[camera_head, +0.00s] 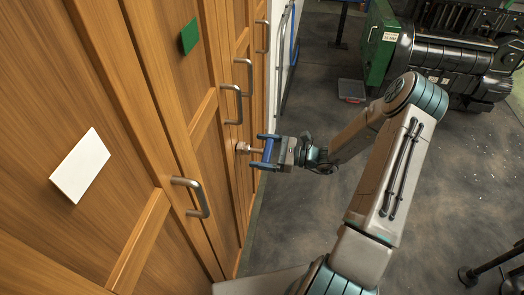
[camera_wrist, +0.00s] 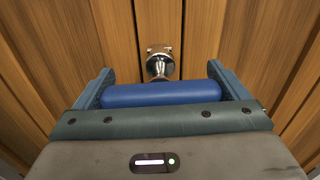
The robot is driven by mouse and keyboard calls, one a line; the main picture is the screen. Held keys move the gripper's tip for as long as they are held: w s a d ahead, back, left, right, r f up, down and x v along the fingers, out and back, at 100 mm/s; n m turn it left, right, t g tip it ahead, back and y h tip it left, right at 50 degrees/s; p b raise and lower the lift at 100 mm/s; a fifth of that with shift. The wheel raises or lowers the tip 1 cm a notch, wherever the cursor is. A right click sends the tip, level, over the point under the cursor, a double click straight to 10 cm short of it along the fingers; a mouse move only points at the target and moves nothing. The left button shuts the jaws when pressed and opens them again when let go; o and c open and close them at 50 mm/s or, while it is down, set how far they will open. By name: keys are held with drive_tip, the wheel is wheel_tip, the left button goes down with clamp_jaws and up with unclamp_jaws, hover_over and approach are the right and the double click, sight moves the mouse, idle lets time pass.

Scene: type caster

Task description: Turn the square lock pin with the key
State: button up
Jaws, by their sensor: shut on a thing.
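My gripper (camera_head: 268,151) is at the wooden cabinet front (camera_head: 215,150), its fingers spread wide around a blue bar-shaped handle. In the wrist view the blue handle (camera_wrist: 163,94) of the key lies across between my two fingers, which press on its ends. A shiny metal shaft (camera_wrist: 161,66) runs from the handle to a metal fitting (camera_wrist: 160,49) on the cabinet. In the head view the metal part (camera_head: 243,148) meets the door surface. The square pin itself is hidden by the key's end, so I cannot tell how far it is turned.
Metal pull handles (camera_head: 191,196) stick out from the doors near my gripper. A white plate (camera_head: 80,166) and a green plate (camera_head: 189,37) are on the doors. A green and black machine (camera_head: 440,55) stands at the back right. The grey floor right of the cabinet is mostly clear.

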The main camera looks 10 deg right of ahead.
drive_tip(key=shift+d, duration=0.15)
drive_tip(key=shift+v, duration=1.35)
drive_tip(key=shift+s+d, duration=0.1)
drive_tip(key=shift+p+v, duration=0.4)
drive_tip(key=shift+v, duration=1.45)
